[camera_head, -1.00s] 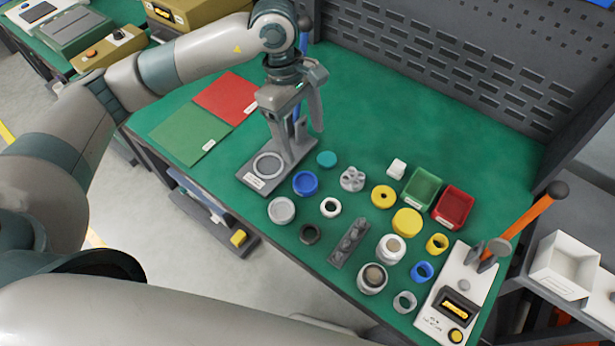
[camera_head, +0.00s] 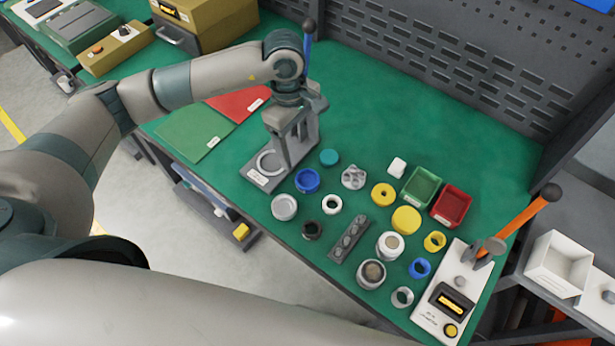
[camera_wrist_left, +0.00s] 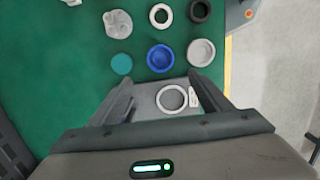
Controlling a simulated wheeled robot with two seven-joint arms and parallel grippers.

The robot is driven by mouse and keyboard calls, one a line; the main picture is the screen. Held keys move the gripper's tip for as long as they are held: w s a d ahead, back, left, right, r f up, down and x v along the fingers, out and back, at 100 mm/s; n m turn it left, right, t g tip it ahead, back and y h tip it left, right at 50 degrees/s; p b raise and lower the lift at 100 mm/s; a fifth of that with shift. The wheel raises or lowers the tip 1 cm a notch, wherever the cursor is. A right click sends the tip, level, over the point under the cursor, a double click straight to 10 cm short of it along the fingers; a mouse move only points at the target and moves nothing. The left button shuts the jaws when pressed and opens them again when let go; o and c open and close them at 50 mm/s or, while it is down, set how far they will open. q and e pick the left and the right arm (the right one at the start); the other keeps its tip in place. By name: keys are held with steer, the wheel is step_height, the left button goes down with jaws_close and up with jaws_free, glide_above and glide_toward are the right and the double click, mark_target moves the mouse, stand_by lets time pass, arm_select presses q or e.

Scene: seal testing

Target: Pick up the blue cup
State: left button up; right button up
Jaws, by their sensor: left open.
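The blue cup (camera_head: 307,181), round and open-topped, stands on the green bench mat just right of the grey press stand's base. It also shows in the left wrist view (camera_wrist_left: 160,58), beyond the fingertips. My left gripper (camera_head: 288,138) points down over the press stand, short of the cup and apart from it. In the left wrist view its two fingers (camera_wrist_left: 163,90) are spread wide with nothing between them but the stand's base below. My right gripper is not in view.
The press stand (camera_head: 300,155) rises close behind my gripper. A teal disc (camera_head: 329,158), a grey cup (camera_head: 284,207) and a white ring (camera_head: 332,204) lie close around the blue cup. A smaller blue ring (camera_head: 420,268) lies farther right. The mat's back middle is clear.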

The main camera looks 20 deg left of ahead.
arm_select(q)
steer(key=p, duration=0.2)
glide_toward(308, 181)
steer(key=shift+w+a+f, duration=0.2)
steer(key=shift+a+f, duration=0.05)
steer(key=shift+f, duration=0.95)
steer(key=shift+s+d+f+p, duration=0.25)
steer(key=shift+d+f+p, duration=0.2)
steer(key=shift+f+p, duration=0.6)
steer(key=shift+s+d+f+p, duration=0.1)
steer(key=shift+d+f+p, duration=0.1)
steer(key=shift+f+p, duration=0.6)
steer(key=shift+f, duration=0.65)
steer(key=c, duration=1.2)
